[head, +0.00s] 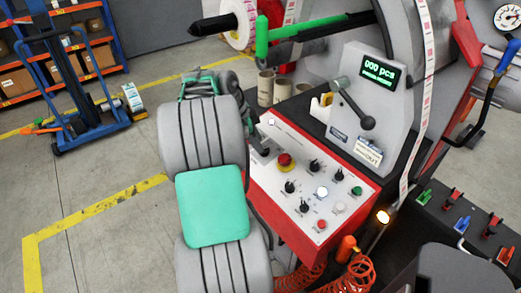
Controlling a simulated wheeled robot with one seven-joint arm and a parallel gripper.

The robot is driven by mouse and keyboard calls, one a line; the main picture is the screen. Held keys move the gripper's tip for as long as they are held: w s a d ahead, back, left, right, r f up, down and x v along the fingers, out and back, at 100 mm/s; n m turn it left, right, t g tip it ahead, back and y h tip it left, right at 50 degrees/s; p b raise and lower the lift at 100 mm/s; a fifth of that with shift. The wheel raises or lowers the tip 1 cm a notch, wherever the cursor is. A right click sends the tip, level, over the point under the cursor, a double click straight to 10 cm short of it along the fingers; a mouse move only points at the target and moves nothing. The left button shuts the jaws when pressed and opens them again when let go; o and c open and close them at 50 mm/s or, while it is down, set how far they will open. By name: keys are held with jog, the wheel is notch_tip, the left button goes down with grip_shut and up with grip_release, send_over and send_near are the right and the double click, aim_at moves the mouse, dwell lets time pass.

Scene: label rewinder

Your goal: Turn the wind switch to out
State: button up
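The white control panel (260,165) tops a red cabinet in the middle of the head view. It carries several black rotary knobs: one at the upper right (314,165), one at the left (289,187), one at the right (339,175) and one lower down (304,206). The labels are too small to read, so I cannot tell which knob is the wind switch or how it is set. My arm stands just left of the panel.
A red emergency button (285,161), a white button (321,193), a green button (357,190) and a red button (320,225) share the panel. A lever (356,107) and a display (378,72) stand behind it. Orange coiled hose (355,274) hangs below.

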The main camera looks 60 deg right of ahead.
jog(key=x, duration=0.3)
jog(key=shift+d+f, duration=0.1)
jog(key=shift+f, duration=0.25)
grip_shut()
